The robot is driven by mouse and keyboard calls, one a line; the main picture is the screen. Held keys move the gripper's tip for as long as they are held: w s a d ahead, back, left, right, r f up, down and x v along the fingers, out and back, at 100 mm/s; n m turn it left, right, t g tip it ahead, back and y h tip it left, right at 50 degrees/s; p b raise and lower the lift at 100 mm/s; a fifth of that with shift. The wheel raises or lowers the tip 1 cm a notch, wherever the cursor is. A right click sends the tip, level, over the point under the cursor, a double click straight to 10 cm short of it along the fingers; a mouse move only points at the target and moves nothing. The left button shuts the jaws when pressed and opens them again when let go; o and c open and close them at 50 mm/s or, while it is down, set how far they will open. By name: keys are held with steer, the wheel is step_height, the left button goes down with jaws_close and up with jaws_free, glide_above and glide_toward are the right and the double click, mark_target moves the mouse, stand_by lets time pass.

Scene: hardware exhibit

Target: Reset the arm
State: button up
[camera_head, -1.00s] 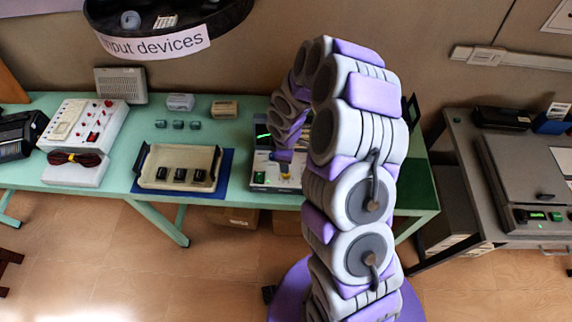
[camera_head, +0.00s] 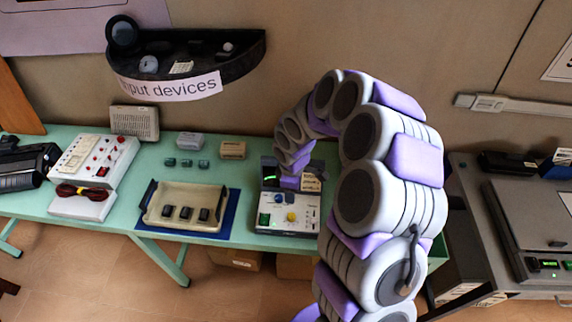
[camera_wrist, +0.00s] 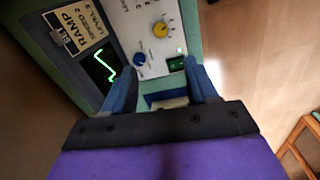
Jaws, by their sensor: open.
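My arm is grey and purple and arches over the green table (camera_head: 255,150) in the head view. My gripper (camera_wrist: 168,80) shows in the wrist view with its two blue fingers apart and nothing held between them. It is over a control device (camera_head: 288,218) with a green-traced screen, a yellow knob (camera_wrist: 160,30), a blue knob (camera_wrist: 139,59) and a green switch (camera_wrist: 176,63). A label on the device reads "RAMP" (camera_wrist: 68,42). In the head view my arm hides part of the device, and the fingertips are not clear there.
A beige tray (camera_head: 160,215) with several small black blocks sits left of the device. Small boxes (camera_head: 232,149) stand behind it. A white box with red knobs (camera_head: 95,158) is farther left. A shelf (camera_head: 240,65) hangs above. A grey bench (camera_head: 480,225) stands at right.

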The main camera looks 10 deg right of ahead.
steer(key=s+r+m+b, duration=0.2)
steer(key=s+r+m, duration=0.2)
steer(key=s, duration=0.7)
steer(key=s+r+m+g+b, duration=0.1)
steer(key=s+r+m+b, duration=0.2)
steer(key=s, duration=0.8)
steer(key=s+r+m+g+b, duration=0.1)
steer(key=s+r+m, duration=0.4)
steer(key=s, duration=0.6)
steer(key=shift+s+d+r+m+b, duration=0.2)
steer(key=shift+r+m+b, duration=0.2)
steer(key=shift+m+b, duration=0.3)
